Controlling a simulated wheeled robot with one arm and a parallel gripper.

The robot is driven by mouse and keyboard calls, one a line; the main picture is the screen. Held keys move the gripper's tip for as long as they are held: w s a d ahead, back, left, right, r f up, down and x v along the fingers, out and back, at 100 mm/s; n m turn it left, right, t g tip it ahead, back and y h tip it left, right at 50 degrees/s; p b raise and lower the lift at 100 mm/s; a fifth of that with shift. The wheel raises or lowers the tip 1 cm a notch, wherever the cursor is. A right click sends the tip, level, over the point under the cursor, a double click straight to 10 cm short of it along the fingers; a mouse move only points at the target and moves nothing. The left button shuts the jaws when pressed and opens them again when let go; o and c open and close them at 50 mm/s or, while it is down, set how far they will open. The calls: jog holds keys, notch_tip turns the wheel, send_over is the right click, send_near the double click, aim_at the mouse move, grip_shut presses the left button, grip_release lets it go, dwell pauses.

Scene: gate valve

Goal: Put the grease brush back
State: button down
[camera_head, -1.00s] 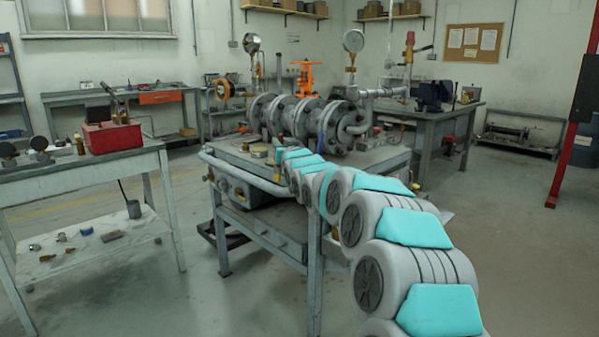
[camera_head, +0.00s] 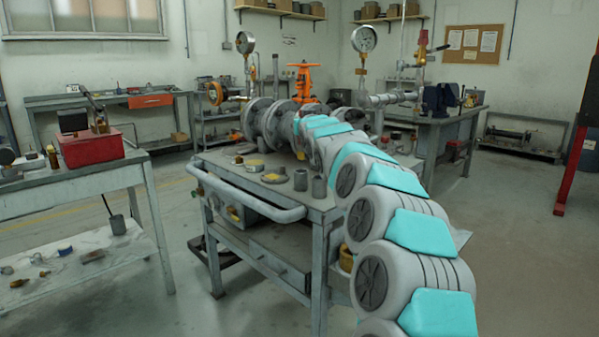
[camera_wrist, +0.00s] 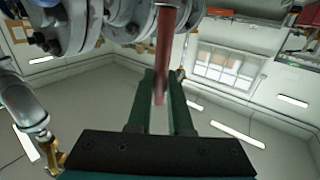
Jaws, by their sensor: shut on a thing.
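In the wrist view, my gripper (camera_wrist: 161,76) is shut on a reddish-brown rod (camera_wrist: 164,45), which looks like the handle of the grease brush. In the head view, my arm reaches over the cart toward the grey flanged valve (camera_head: 262,122), and hides my gripper and the brush.
The cart (camera_head: 250,190) has a front rail and carries small yellowish parts. An orange handwheel (camera_head: 305,82) and gauges rise above the pipework. A red toolbox (camera_head: 90,147) sits on the left bench. Open floor lies between bench and cart.

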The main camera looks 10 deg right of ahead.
aim_at(302, 151)
jog(key=shift+s+f+b, duration=0.1)
jog(key=shift+f+b, duration=1.55)
jog(key=shift+f, duration=3.05)
jog(key=shift+f, duration=0.2)
jog(key=c, duration=0.8)
grip_release()
jog(key=shift+c, duration=0.2)
jog(key=shift+r, duration=0.1)
jog(key=shift+r, duration=0.15)
jog(key=shift+s, duration=0.55)
jog(key=s+b, duration=0.1)
jog(key=s, duration=1)
jog(key=shift+d+b, duration=0.25)
jog(key=shift+b, duration=0.1)
